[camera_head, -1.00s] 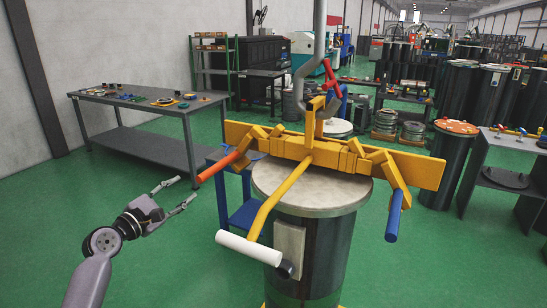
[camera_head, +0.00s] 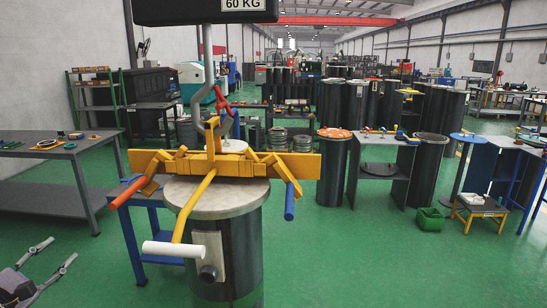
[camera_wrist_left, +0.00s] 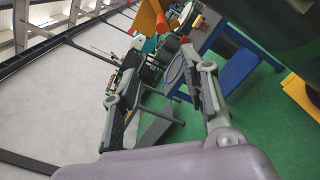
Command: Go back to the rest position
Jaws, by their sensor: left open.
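My left gripper (camera_head: 54,258) is at the lower left of the head view, open and empty, over the green floor. Its spread fingers also show in the left wrist view (camera_wrist_left: 165,95). The yellow lifting clamp (camera_head: 222,164) hangs from a grey hook and sits on the pale round lid (camera_head: 216,197) of a dark flanged cylinder (camera_head: 241,250). The clamp has an orange handle (camera_head: 128,192), a blue handle (camera_head: 289,202) and a white handle (camera_head: 172,249). My left gripper is left of the clamp, apart from it. My right gripper is not in view.
A grey workbench (camera_head: 75,150) with small parts stands at the left. A blue stand (camera_head: 135,229) is beside the cylinder. A black 60 KG hoist block (camera_head: 200,10) hangs above. Dark cylinders and benches fill the back. Green floor at the right front is clear.

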